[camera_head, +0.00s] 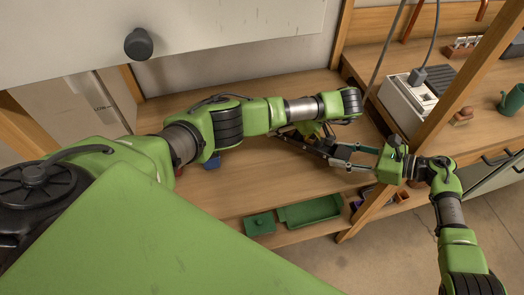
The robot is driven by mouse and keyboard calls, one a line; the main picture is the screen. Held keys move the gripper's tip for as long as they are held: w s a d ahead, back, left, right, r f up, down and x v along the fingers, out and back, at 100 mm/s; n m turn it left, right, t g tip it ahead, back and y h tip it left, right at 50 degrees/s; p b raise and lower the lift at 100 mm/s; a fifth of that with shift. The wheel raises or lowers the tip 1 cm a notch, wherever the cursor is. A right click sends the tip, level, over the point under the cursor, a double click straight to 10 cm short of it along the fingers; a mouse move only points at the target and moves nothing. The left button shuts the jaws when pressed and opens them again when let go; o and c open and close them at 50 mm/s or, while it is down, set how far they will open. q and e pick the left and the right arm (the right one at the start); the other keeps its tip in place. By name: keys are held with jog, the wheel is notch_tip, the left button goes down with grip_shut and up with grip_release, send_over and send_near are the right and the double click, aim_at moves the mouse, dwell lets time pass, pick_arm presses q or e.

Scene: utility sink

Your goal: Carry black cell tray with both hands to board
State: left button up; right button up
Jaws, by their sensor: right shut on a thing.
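My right gripper (340,153) reaches in from the right over the wooden surface, its fingers pointing left. It is shut on a dark, thin thing, apparently the black cell tray (300,143), mostly hidden by the arms and fingers. My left arm crosses from the left and bends down near the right gripper. My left gripper (306,130) is partly hidden beneath that arm, close to the tray; its fingers are not clear. I cannot make out a separate board.
A green tray (312,211) and small green box (260,224) lie on the lower shelf. The wooden surface (250,185) is mostly clear.

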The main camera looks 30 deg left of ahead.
aim_at(277, 140)
pick_arm(q)
jog(key=shift+s+d+r, duration=0.1)
jog(key=shift+d+r, duration=0.1)
pick_arm(e)
jog(key=shift+s+d+r, duration=0.1)
jog(key=shift+d+r, duration=0.05)
jog(key=shift+r, duration=0.05)
pick_arm(q)
jog(key=shift+a+f, duration=0.1)
jog(key=shift+f, duration=0.05)
